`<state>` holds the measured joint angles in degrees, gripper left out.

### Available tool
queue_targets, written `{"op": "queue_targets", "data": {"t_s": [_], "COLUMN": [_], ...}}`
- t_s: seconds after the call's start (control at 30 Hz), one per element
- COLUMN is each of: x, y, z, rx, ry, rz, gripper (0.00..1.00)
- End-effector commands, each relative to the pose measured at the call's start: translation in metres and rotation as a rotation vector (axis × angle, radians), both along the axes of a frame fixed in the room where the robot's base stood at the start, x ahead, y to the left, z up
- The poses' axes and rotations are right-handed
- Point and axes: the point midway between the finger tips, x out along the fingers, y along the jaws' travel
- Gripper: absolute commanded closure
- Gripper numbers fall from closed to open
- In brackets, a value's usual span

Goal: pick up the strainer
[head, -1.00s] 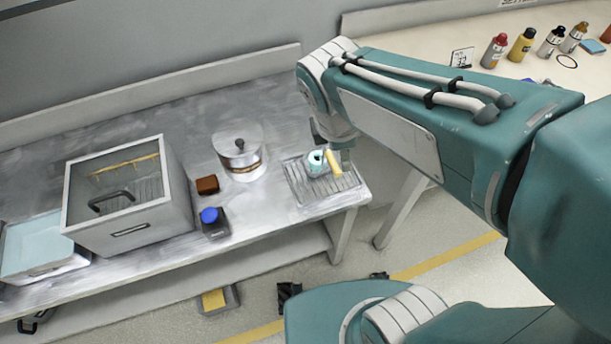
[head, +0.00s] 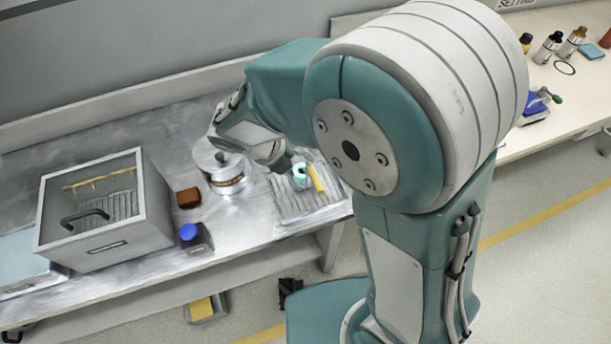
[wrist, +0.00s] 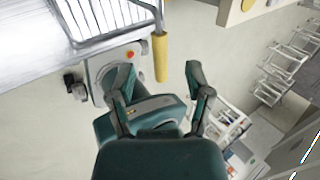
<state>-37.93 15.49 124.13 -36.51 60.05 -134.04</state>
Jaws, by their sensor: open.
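The strainer's yellow handle (head: 316,178) shows at the wire rack (head: 308,212) on the metal bench in the head view. In the wrist view the yellow handle (wrist: 160,58) hangs down past the rack's edge, with a grey stem above it; the rest of the strainer is out of frame. My gripper (wrist: 159,72) is open and empty, with one finger on each side of the handle in the picture. I cannot tell how far beyond the fingertips the handle lies. In the head view my gripper is small and mostly hidden by my arm.
A pale blue cup (head: 300,174) stands on the rack. Bottles (head: 548,46) stand on the right counter.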

Motion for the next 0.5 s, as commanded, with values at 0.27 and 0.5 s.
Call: {"op": "queue_targets", "data": {"t_s": [0.27,0.5], "x": [0.005,0.012], "y": [-0.014,-0.034], "z": [-0.023,-0.049], "rx": [-0.003,0.001], "ry": [0.003,0.001], "rz": [-0.004,-0.002], "gripper": [0.35,0.35]}}
